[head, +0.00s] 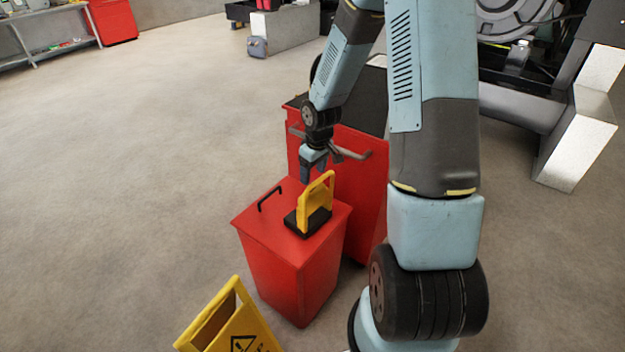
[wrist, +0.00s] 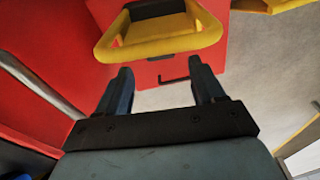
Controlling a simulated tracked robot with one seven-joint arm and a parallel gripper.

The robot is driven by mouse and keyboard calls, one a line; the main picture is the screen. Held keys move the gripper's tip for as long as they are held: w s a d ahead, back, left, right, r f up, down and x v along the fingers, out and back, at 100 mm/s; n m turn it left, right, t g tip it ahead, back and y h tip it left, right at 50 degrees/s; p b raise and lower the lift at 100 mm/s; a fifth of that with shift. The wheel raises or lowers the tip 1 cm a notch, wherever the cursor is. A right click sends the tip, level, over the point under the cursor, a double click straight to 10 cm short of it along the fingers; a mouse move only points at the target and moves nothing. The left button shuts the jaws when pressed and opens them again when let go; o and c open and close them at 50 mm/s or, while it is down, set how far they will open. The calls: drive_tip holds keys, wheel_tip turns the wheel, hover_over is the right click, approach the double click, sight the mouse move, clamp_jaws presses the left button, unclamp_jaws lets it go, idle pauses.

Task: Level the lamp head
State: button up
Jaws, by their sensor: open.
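The lamp is a yellow framed piece (head: 302,209) on a black base (head: 308,222), standing on the lid of a red bin (head: 268,218). Its yellow frame stands up from the base and looks slanted in the head view; its exact tilt is hard to tell. In the wrist view the yellow frame (wrist: 190,42) is at the top, just beyond the fingertips.
A larger red cabinet (head: 345,160) with a grey handle stands right behind the bin. A black handle (head: 270,198) rises from the bin lid. A yellow warning sign (head: 235,325) stands in front. Open floor lies to the left.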

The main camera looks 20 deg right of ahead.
wheel_tip(320, 180, up, 9)
drive_tip(key=shift+s+d+f, duration=0.2)
drive_tip(key=shift+s+d, duration=0.05)
drive_tip(key=shift+s, duration=0.2)
idle(0.3)
drive_tip(key=s+r+m+t+h, duration=0.1)
drive_tip(key=s+r+m, duration=0.1)
drive_tip(key=s+r, duration=0.45)
drive_tip(key=s+r+m+t+h, duration=0.1)
drive_tip(key=s+r, duration=0.3)
drive_tip(key=r, duration=0.6)
drive_tip(key=s+r+m+t, duration=0.1)
drive_tip(key=s+r, duration=0.3)
drive_tip(key=s, duration=0.3)
drive_tip(key=s+r+m+t+y, duration=0.1)
drive_tip(key=s+r+m, duration=0.1)
drive_tip(key=s+r, duration=0.3)
drive_tip(key=s, duration=0.3)
drive_tip(key=shift+s+a+r, duration=0.15)
drive_tip(key=shift+r, duration=0.05)
